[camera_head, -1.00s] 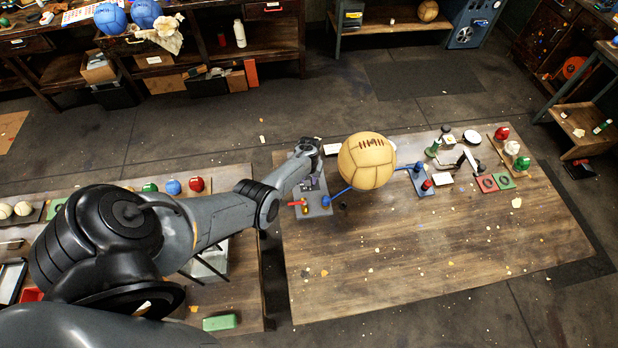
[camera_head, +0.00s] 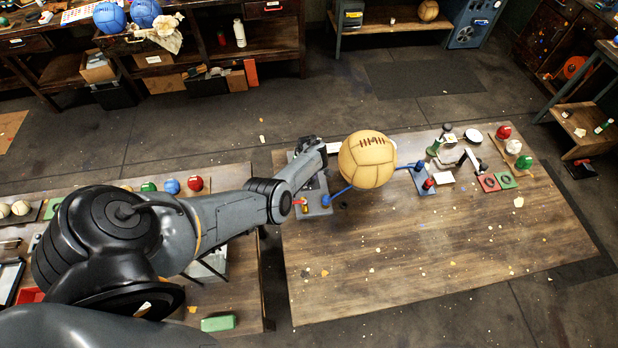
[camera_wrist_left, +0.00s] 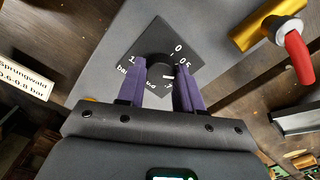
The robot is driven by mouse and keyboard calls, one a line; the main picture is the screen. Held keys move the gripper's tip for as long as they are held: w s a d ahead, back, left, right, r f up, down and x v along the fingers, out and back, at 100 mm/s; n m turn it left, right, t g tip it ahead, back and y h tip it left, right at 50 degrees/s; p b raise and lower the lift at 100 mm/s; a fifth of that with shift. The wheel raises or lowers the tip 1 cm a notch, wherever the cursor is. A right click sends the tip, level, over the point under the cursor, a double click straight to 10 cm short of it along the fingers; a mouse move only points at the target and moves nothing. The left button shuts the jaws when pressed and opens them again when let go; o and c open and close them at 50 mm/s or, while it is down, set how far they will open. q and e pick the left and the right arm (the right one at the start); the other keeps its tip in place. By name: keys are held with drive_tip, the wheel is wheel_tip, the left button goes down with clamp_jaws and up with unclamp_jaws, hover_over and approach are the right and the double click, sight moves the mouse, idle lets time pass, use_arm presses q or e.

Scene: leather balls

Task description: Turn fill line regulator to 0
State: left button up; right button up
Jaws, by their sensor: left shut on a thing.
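The fill line regulator is a black knob (camera_wrist_left: 160,60) on a black diamond-shaped dial plate (camera_wrist_left: 157,33) with white markings that include 0, 0.5 and 1. The plate sits on a grey panel (camera_wrist_left: 100,60), also partly visible in the head view (camera_head: 316,210). My left gripper (camera_wrist_left: 160,70) has its purple fingers on either side of the knob and is shut on it. A short white mark shows between the fingers, but I cannot tell exactly where the knob points. In the head view, my left wrist hides the regulator. My right gripper is not in view.
A brass valve with a red handle (camera_wrist_left: 297,55) is beside the regulator. A tan leather ball (camera_head: 367,160) is right of my wrist, with blue hose ends on both sides. A label (camera_wrist_left: 22,78) reads "Sprungwald 0.6-0.8 bar". The table's front (camera_head: 420,260) is mostly clear.

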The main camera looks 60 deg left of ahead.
use_arm(q)
drive_tip(key=n, duration=0.3)
drive_tip(key=shift+f+b, duration=0.1)
drive_tip(key=shift+b, duration=0.3)
drive_tip(key=n+b, duration=0.1)
drive_tip(key=n, duration=0.2)
drive_tip(key=shift+w+n, duration=0.1)
drive_tip(key=shift+n, duration=0.2)
drive_tip(key=n+b, duration=0.2)
drive_tip(key=n, duration=0.1)
drive_tip(key=shift+n+b, duration=0.4)
drive_tip(key=shift+n, duration=0.5)
drive_tip(key=o, duration=1)
drive_tip(key=shift+o, duration=0.2)
